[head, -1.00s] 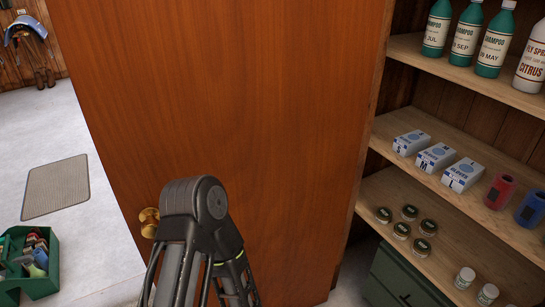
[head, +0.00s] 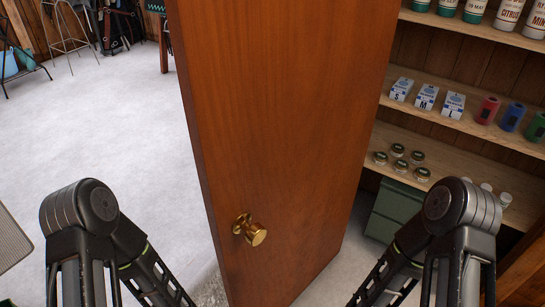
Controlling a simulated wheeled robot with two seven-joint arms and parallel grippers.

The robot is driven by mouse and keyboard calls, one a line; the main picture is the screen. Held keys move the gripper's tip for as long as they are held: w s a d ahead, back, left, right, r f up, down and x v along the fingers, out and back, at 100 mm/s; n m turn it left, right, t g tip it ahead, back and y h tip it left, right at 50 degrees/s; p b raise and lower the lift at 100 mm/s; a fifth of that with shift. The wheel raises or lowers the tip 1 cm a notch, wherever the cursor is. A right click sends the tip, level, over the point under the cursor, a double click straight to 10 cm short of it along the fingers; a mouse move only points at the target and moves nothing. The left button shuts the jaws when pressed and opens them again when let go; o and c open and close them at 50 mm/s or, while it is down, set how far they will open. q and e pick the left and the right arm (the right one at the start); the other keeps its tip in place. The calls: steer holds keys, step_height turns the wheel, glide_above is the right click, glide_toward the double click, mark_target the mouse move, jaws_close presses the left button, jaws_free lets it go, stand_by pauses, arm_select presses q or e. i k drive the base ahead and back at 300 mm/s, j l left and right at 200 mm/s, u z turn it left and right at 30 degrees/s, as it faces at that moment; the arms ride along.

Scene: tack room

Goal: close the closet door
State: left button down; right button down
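The closet door (head: 275,130) is a brown wooden panel standing ajar in the middle of the head view. Its brass knob (head: 250,230) is near the door's left edge, low in the picture. The closet's shelves show to the right of the door. My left arm comes in at the lower left and my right arm at the lower right, on either side of the door as seen. Both arms point down out of the picture, so neither gripper shows. No contact with the door or knob is visible.
Shelves (head: 470,122) hold bottles, white boxes, colored rolls and several small jars. A green cabinet (head: 392,212) stands below them. Pale floor (head: 130,130) is open at left, with a grey mat (head: 12,242) at the left edge. A metal stool (head: 68,25) stands farther back.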

mark_target(280, 98)
steer(key=i+j+z, duration=0.15)
steer(key=j+z, duration=0.25)
steer(key=j, duration=0.25)
steer(key=j+z, duration=0.4)
steer(key=j, duration=0.25)
steer(key=j+z, duration=0.4)
steer(key=j, duration=0.3)
steer(key=k+j+z, duration=0.15)
steer(key=j+z, duration=0.25)
steer(key=j, duration=0.25)
steer(key=j+z, duration=0.3)
steer(key=j, duration=0.2)
steer(key=k+j+z, duration=0.1)
steer(key=j+z, duration=0.15)
steer(key=j, duration=0.25)
steer(key=j+u, duration=0.5)
steer(key=u, duration=0.2)
steer(key=l+u, duration=0.35)
steer(key=k+j, duration=0.05)
steer(key=j, duration=0.05)
